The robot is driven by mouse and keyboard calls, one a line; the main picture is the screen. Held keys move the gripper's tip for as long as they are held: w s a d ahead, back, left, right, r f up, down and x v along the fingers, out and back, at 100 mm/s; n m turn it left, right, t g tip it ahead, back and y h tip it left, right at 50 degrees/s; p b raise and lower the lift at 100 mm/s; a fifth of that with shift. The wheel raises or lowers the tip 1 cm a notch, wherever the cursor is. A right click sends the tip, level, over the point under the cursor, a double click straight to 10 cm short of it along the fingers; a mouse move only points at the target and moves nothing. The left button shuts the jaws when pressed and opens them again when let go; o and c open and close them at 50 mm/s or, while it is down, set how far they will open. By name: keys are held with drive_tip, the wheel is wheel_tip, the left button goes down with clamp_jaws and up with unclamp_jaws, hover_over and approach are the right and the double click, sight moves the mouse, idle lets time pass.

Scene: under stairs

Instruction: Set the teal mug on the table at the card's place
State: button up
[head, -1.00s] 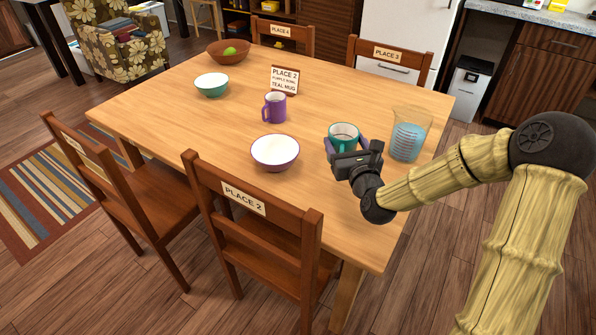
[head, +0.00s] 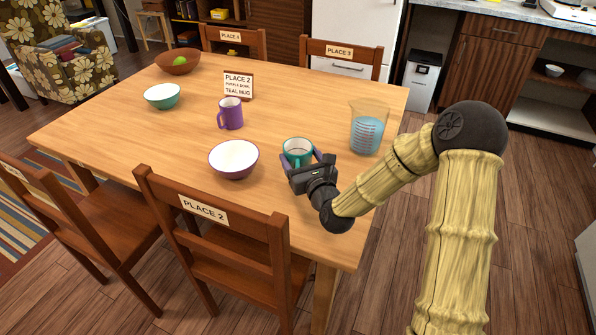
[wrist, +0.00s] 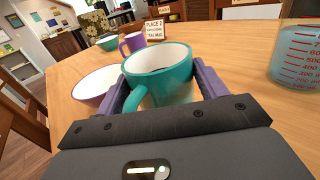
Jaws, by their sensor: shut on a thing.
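The teal mug (head: 297,151) is white inside. My gripper (head: 312,172) is shut on it, with a purple finger on each side. In the wrist view the mug (wrist: 160,75) looks upright, its handle at the near left. It is at or just above the table, right of the white-inside purple bowl (head: 233,159); I cannot tell whether it touches the wood. The card (head: 238,86) stands across the table and reads "PLACE 2, PURPLE BOWL, TEAL MUG". The near chair bears a "PLACE 2" label (head: 203,208). The wooden table (head: 130,125) holds them.
A purple mug (head: 230,113) stands between the purple bowl and the card. A measuring jug (head: 368,130) with blue liquid stands right of the teal mug. A teal bowl (head: 162,96) and a brown bowl (head: 178,63) with green fruit are farther left. Bare table lies around the gripper.

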drive_tip(key=shift+f+b, duration=0.45)
drive_tip(key=shift+f, duration=1.35)
drive_tip(key=shift+a, duration=0.1)
drive_tip(key=shift+f, duration=0.1)
drive_tip(key=o, duration=1.4)
drive_tip(key=v, duration=0.3)
drive_tip(key=p+v, duration=0.1)
drive_tip(key=v, duration=0.6)
drive_tip(key=shift+r+p, duration=0.3)
drive_tip(key=shift+r, duration=0.05)
drive_tip(key=shift+w+p, duration=0.1)
drive_tip(key=shift+p, duration=0.9)
